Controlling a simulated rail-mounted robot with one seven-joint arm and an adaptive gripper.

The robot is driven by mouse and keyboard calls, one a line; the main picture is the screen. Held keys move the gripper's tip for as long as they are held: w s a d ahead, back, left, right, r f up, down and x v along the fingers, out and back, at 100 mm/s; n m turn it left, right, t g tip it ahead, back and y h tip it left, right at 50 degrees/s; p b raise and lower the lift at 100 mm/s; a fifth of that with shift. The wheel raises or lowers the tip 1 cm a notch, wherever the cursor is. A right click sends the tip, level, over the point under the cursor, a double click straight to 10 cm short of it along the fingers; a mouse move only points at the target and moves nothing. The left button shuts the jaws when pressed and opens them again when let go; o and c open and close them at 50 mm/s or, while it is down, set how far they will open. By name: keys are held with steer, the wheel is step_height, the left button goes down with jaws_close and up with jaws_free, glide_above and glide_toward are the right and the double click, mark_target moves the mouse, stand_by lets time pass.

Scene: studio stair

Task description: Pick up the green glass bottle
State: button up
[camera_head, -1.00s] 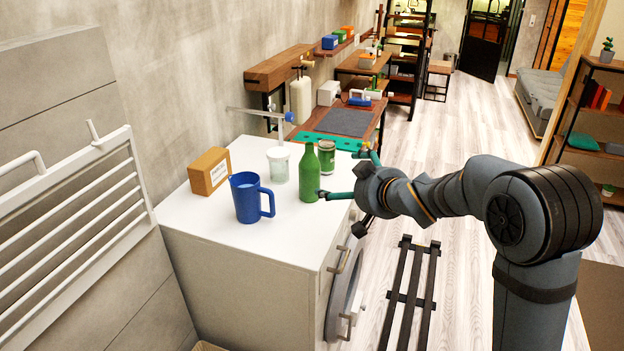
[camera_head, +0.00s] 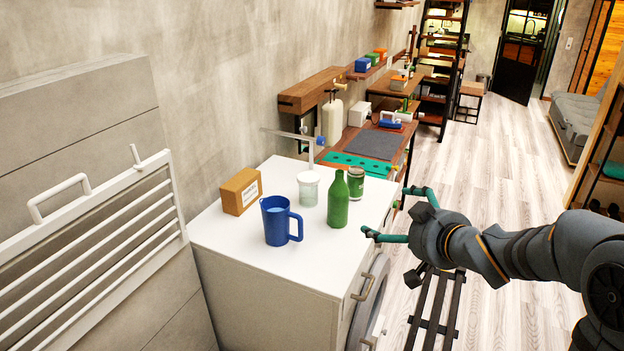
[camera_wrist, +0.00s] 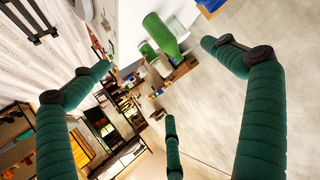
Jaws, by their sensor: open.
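The green glass bottle (camera_head: 338,200) stands upright on the white top of the washing-machine cabinet (camera_head: 280,262). It also shows in the wrist view (camera_wrist: 160,34), near the top and between my fingers' span but beyond them. My gripper (camera_head: 398,214) is open and empty, to the right of the bottle at the cabinet's right edge. Its teal fingers point left toward the bottle, with a gap between. In the wrist view my gripper (camera_wrist: 160,85) shows its fingers spread wide.
A green can (camera_head: 356,184) stands close behind the bottle and a clear cup (camera_head: 308,188) behind-left. A blue mug (camera_head: 277,222) and a cardboard box (camera_head: 241,191) are further left. A teal perforated strip (camera_head: 358,165) lies behind. A dark slatted rack is on the floor at right.

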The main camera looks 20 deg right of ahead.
steer(key=c, duration=0.3)
stand_by(0.4)
steer(key=shift+c, duration=0.9)
